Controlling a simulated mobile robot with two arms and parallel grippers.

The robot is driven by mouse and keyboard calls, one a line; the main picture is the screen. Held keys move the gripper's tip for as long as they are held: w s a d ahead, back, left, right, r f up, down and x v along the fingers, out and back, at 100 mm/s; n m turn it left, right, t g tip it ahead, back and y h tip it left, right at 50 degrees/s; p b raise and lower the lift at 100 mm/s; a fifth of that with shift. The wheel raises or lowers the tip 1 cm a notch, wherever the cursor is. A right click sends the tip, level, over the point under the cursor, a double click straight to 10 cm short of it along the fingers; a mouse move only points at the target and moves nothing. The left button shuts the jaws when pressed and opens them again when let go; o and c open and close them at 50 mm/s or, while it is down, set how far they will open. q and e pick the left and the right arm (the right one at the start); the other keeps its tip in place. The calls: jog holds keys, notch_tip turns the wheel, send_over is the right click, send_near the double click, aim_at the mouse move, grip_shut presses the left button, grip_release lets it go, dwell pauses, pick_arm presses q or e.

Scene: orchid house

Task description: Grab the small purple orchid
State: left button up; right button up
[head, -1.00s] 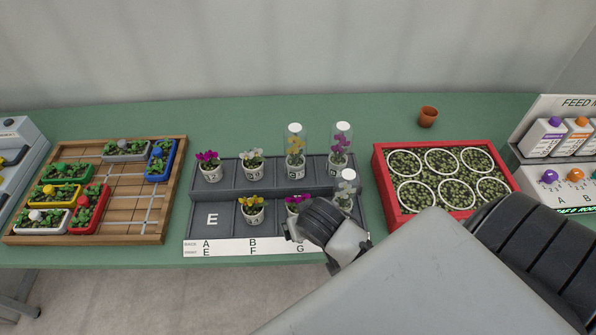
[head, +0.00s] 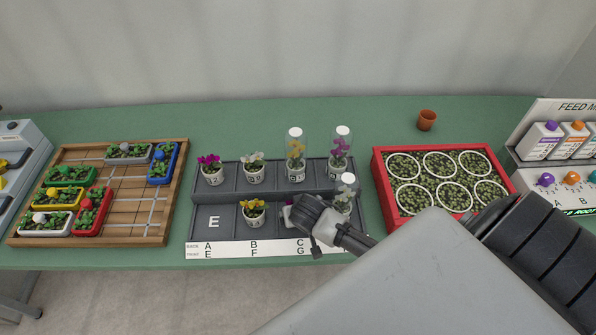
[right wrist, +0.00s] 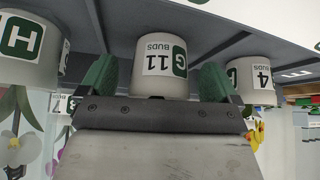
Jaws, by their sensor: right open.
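One purple orchid (head: 209,168) stands in a white pot in back cell A of the grey rack. Another purple-flowered orchid (head: 288,212) in front cell G is mostly hidden by my right gripper (head: 298,212). In the right wrist view its white pot (right wrist: 160,76), marked G and 11 buds, sits between the green fingertips of my right gripper (right wrist: 158,82). The fingers are open, one on each side of the pot; whether they touch it I cannot tell. The wrist picture is upside down, with the flowers of G hidden. My left gripper is not in view.
The grey rack (head: 233,222) also holds a yellow orchid (head: 254,210), a white one (head: 253,168) and several under clear covers. Pot H (right wrist: 30,48) and pot F (right wrist: 252,82) flank G closely. A red tray (head: 380,172) stands right, a wooden board (head: 135,205) left.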

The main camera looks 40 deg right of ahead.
jog(key=shift+w+f, duration=0.15)
jog(key=shift+f, duration=0.1)
jog(key=c, duration=1.1)
jog(key=shift+r, duration=0.1)
